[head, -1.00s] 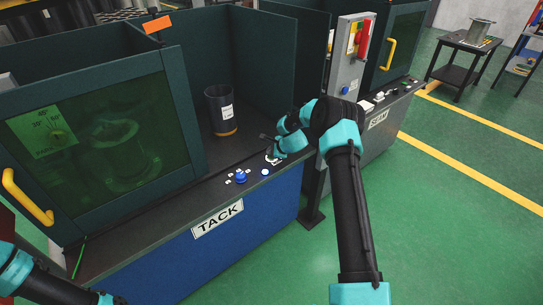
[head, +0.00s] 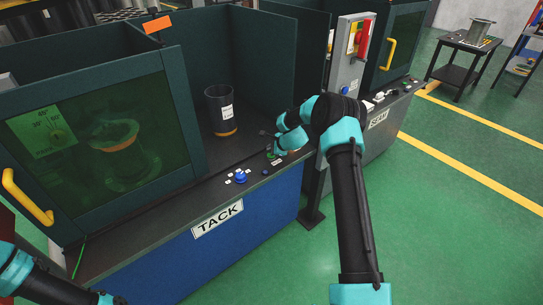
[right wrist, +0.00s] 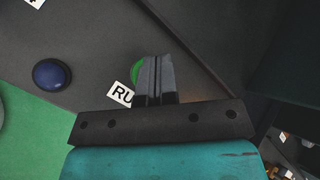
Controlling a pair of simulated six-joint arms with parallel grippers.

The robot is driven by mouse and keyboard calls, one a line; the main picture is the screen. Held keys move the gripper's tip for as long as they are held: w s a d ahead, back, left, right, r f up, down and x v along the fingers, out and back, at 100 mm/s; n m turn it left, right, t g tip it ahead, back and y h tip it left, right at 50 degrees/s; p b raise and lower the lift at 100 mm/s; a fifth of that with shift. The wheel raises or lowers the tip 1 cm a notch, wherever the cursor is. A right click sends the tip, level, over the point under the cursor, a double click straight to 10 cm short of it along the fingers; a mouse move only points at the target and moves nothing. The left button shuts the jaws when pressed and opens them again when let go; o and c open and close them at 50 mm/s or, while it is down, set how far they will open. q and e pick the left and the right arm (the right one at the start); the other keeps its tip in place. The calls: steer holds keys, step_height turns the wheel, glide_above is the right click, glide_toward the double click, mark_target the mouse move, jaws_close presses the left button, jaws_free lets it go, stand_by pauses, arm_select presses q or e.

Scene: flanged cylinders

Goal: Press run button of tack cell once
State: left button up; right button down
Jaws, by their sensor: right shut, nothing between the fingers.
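The tack cell (head: 215,240) has a blue front with a TACK label and a dark ledge. My right gripper (head: 272,147) is over the ledge, partly hidden by its wrist. In the right wrist view its fingers (right wrist: 155,78) are shut with nothing between them. They overlap a green button (right wrist: 136,72) beside a partly covered label (right wrist: 121,95) reading "RU". Whether the tips touch the button, I cannot tell. A flanged cylinder (head: 117,160) with an orange band stands behind the tinted window. My left gripper is out of view; only its arm shows at bottom left.
A larger blue knob (head: 240,177) and a small dark blue button (head: 265,172) sit on the ledge. A grey post (head: 347,75) with a red handle stands right of the cell.

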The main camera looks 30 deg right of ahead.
steer(key=shift+r, duration=0.15)
steer(key=shift+r, duration=2.4)
